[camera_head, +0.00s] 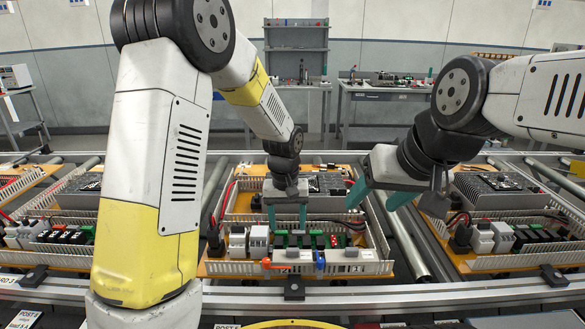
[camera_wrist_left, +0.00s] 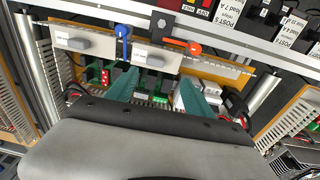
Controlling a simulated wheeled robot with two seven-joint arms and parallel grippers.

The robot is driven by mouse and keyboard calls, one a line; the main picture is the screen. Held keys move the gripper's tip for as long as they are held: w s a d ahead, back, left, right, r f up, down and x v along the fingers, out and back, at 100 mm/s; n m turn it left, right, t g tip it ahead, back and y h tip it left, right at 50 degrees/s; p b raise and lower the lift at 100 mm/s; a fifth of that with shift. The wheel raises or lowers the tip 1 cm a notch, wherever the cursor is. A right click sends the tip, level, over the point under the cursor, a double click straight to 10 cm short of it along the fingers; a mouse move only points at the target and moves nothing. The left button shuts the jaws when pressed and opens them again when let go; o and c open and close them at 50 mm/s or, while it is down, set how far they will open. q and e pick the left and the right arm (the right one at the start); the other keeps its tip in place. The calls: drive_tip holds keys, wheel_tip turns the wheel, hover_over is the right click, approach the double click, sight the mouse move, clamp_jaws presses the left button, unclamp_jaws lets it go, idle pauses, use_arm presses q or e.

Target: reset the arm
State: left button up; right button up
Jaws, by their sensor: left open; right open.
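My left gripper (camera_head: 287,217) hangs fingers-down over the middle wiring panel (camera_head: 215,267), its two teal fingers apart with nothing seen between them. In the left wrist view the open fingers (camera_wrist_left: 157,90) reach over the panel's components. My right gripper (camera_head: 379,197) is at the panel's right side, its teal fingers spread and empty. White slotted duct (camera_head: 378,240) borders the panel. A blue-handled piece (camera_head: 320,260) and an orange-handled piece (camera_head: 273,265) lie along the front duct; both show in the left wrist view, blue (camera_wrist_left: 123,32) and orange (camera_wrist_left: 188,47). Whether either gripper touches anything cannot be told.
Similar wiring panels stand at the left (camera_head: 65,262) and right (camera_head: 490,265) on the roller conveyor (camera_head: 410,247). A metal rail (camera_head: 400,290) runs along the front. Workbenches (camera_head: 385,88) stand at the back. My left arm hides part of the left side.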

use_arm(q)
drive_tip(key=s+a+r+t, duration=0.1)
drive_tip(key=s+a+r, duration=0.15)
drive_tip(key=r, duration=0.25)
drive_tip(key=s+a+r+h, duration=0.1)
drive_tip(key=s+a+r, duration=0.1)
drive_tip(key=a+r, duration=0.15)
drive_tip(key=s+a+r+t, duration=0.1)
drive_tip(key=s+a+r, duration=0.15)
drive_tip(key=r, duration=0.35)
drive_tip(key=s+a+r+t, duration=0.1)
drive_tip(key=s+a+r, duration=0.1)
drive_tip(key=s, duration=0.4)
drive_tip(key=s+a+r+t, duration=0.2)
drive_tip(key=s+r, duration=0.2)
drive_tip(key=s, duration=0.3)
drive_tip(key=shift+a+r+m+h, duration=0.2)
drive_tip(key=shift+m+h, duration=0.1)
drive_tip(key=shift+h, duration=0.1)
drive_tip(key=shift+s, duration=0.1)
drive_tip(key=shift+c, duration=0.4)
